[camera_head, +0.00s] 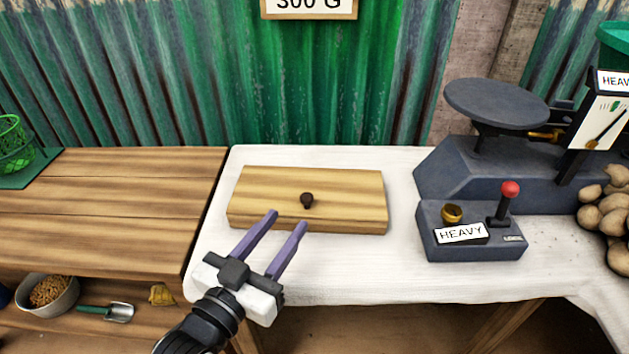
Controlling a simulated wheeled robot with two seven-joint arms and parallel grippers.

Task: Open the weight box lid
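The weight box (346,190) is a flat, light wooden box on the white-covered table, and its lid looks shut. A small dark knob (307,200) sits near the middle of the lid. My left gripper (287,219) is open and empty, with two purple fingers apart. Its fingertips are at the box's front edge, just left of and nearer than the knob. I cannot tell whether they touch the box. My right gripper is not in view. The inside of the box is hidden.
A dark scale (500,165) with a round pan stands to the right. Its front block carries a red-topped lever (509,190) and a HEAVY sign (461,233). Potatoes (603,215) lie at the far right. A wooden bench (110,200) adjoins on the left. White cloth (350,262) before the box is clear.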

